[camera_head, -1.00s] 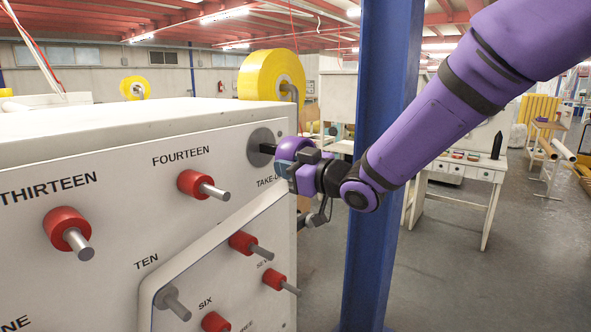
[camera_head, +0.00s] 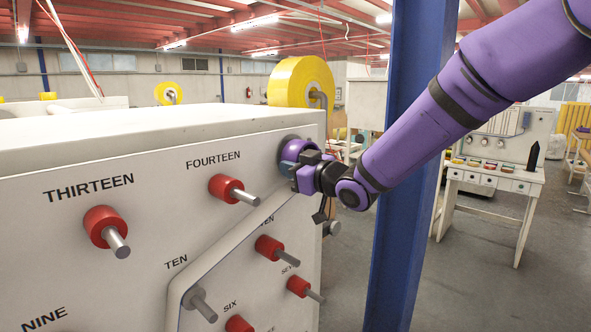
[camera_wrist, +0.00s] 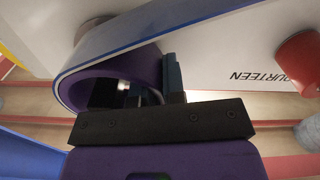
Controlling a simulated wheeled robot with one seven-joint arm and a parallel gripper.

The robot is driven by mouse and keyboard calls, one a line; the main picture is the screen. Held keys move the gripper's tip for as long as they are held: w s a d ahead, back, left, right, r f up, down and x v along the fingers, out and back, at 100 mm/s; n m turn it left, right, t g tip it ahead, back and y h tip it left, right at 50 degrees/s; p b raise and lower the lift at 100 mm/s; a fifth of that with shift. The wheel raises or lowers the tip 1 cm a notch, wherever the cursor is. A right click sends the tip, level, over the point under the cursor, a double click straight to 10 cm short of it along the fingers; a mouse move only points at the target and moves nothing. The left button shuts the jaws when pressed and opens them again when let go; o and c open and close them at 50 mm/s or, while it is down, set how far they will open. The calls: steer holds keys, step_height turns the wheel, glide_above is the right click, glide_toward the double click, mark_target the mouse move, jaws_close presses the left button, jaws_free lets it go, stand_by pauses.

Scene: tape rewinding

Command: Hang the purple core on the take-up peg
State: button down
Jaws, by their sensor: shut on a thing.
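The purple core (camera_head: 293,153) is a short ring held at the upper right of the white panel. My gripper (camera_head: 300,165) is shut on its wall. In the wrist view the core (camera_wrist: 88,92) shows as a purple ring, with my gripper (camera_wrist: 150,88) gripping its near wall. The grey round plate (camera_head: 291,138) of the take-up station shows only as a rim behind the core. The peg and most of the TAKE-UP label are hidden, so I cannot tell whether the core is around the peg or touching the plate.
Red cores sit on pegs at FOURTEEN (camera_head: 228,188), THIRTEEN (camera_head: 104,227) and other stations. A large yellow roll (camera_head: 300,82) stands behind the panel.

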steer(key=shift+f, duration=0.2)
stand_by(0.4)
steer(key=shift+w+d+f, duration=0.1)
steer(key=shift+w+f, duration=0.1)
steer(key=shift+f, duration=0.5)
steer(key=c, duration=1.1)
jaws_free()
steer(key=shift+d, duration=0.1)
steer(key=v, duration=1)
steer(key=shift+s+d, duration=0.2)
steer(key=shift+s, duration=0.1)
steer(key=shift+d, duration=0.1)
